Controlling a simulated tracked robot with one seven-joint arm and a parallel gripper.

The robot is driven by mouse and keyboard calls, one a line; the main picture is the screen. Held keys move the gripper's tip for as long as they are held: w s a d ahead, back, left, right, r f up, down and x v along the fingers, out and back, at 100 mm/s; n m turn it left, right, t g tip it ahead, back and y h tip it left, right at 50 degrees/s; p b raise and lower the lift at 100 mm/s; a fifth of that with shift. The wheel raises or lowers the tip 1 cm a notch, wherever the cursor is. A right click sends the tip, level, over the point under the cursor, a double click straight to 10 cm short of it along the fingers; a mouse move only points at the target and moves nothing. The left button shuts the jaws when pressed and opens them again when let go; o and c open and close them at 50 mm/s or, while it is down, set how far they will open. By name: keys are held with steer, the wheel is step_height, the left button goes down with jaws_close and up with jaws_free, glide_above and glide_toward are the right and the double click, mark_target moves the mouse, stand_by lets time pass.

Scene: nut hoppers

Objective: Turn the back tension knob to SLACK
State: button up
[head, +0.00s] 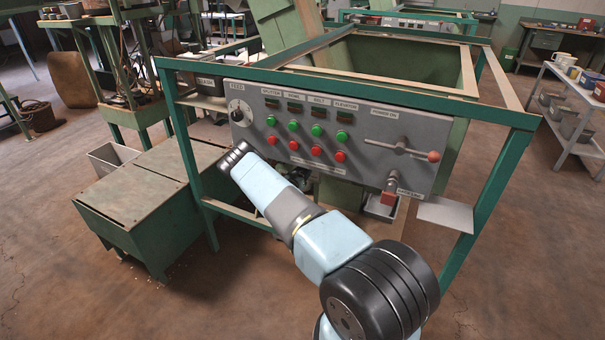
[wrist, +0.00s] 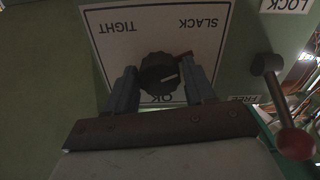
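In the wrist view, the black tension knob (wrist: 160,74) sits on a white plate (wrist: 115,48) whose lettering appears upside down. SLACK is at the picture's upper right, TIGHT at upper left and OK at the bottom. A pale line on the knob's face slants toward the right. A small red patch shows beside the knob, near SLACK. My gripper (wrist: 160,76) has one finger on each side of the knob, very close to it. Whether the fingers press on it is unclear. In the head view the knob and my gripper are hidden; only my arm shows, reaching past the panel's left end.
In the wrist view, a lever with a reddish ball (wrist: 295,143) stands close at right, between LOCK and FREE labels. In the head view, the control panel (head: 215,90) and green frame (head: 490,190) are near my arm. Green bins (head: 130,195) stand at left; floor is open at front.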

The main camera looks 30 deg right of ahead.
steer(key=c, duration=0.7)
steer(key=shift+n, duration=0.8)
steer(key=o, duration=1.1)
steer(key=v, duration=1.4)
steer(key=shift+f, duration=0.1)
steer(key=shift+w+d, duration=0.1)
